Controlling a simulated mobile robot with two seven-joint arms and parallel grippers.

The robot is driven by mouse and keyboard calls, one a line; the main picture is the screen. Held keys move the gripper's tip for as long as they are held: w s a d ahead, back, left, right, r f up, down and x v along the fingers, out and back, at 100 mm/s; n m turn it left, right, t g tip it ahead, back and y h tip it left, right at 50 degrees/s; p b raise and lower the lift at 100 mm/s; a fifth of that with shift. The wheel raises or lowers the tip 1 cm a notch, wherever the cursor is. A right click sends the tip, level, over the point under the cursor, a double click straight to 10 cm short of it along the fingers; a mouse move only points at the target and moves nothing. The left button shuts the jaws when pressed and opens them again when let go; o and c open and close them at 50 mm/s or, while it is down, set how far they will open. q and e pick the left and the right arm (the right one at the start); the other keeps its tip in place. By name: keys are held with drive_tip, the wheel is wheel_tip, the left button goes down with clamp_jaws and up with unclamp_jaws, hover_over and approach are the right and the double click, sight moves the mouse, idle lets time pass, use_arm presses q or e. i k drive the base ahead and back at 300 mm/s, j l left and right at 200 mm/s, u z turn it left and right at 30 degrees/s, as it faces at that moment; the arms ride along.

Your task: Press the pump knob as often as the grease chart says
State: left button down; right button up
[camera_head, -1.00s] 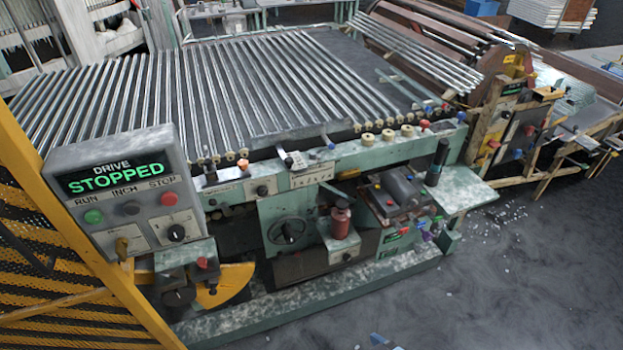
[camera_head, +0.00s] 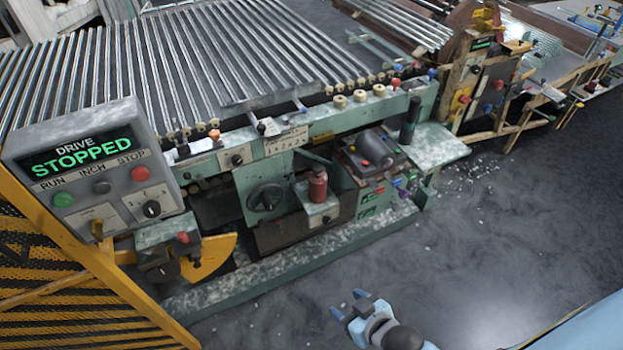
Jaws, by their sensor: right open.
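A dark red, bottle-shaped pump (camera_head: 318,188) with a narrower top knob (camera_head: 318,169) stands upright on a small pale green block at the front of the machine. A white plate with dark marks (camera_head: 286,142), possibly the grease chart, is on the green rail above and left of it. Its marks are too small to read. My right gripper (camera_head: 348,304) has blue fingers and is open and empty. It is over the floor at the bottom, well in front of the pump and touching nothing. My left gripper is out of view.
A control box (camera_head: 95,175) reading "DRIVE STOPPED" stands at left, above a yellow mesh guard (camera_head: 60,285). A handwheel (camera_head: 265,199) is left of the pump, a grey motor-like unit (camera_head: 375,150) to its right.

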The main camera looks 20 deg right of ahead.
sight(318, 169)
drive_tip(key=i+j, duration=0.1)
drive_tip(key=i, duration=0.75)
